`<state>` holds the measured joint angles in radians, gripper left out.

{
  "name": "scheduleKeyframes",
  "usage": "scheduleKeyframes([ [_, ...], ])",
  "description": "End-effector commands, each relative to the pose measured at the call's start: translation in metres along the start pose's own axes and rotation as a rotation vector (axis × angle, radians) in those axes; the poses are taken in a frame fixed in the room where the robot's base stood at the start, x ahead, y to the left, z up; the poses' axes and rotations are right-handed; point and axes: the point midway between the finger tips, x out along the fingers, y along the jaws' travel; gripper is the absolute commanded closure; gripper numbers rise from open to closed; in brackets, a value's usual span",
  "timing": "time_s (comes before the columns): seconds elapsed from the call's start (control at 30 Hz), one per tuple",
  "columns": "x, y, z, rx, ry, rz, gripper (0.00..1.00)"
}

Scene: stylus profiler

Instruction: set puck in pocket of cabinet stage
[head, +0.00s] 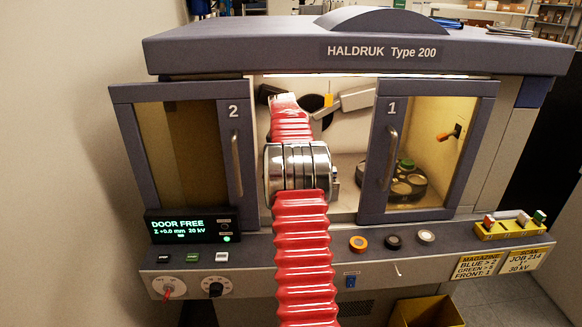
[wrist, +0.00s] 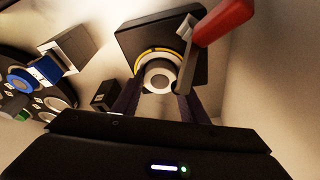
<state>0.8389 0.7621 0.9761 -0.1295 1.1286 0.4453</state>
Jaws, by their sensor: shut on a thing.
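In the wrist view my gripper (wrist: 159,91) has its two dark fingers on either side of a pale round puck (wrist: 158,77) with a grey centre, and is shut on it. The puck is in line with the black square stage (wrist: 134,38), inside a yellow arc that shows along its far side. I cannot tell whether it rests in the pocket or hangs just above. A grey lever (wrist: 189,62) with a red handle (wrist: 222,20) crosses the stage's right side, close to the right finger. In the head view my arm hides the gripper and puck.
A round magazine (wrist: 12,68) with blue and green pucks is left in the wrist view; it shows behind door 1 (head: 366,150) in the head view (head: 400,185). A grey block (wrist: 68,52) stands between magazine and stage. My arm passes between door 2 (head: 235,150) and door 1.

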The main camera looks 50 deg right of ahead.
Motion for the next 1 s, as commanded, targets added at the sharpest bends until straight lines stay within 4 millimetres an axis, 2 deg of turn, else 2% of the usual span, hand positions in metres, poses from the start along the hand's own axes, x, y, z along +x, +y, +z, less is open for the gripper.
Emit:
scheduleKeyframes([
  [0.43, -0.012, 0.0, -0.004, 0.0, 0.001, 0.0, 1.0],
  [0.73, -0.014, 0.0, -0.004, 0.0, 0.0, 0.0, 1.0],
  [0.77, -0.014, 0.0, -0.004, 0.0, 0.0, 0.0, 0.63],
  [1.0, -0.013, 0.0, -0.004, 0.0, 0.0, 0.0, 0.8],
])
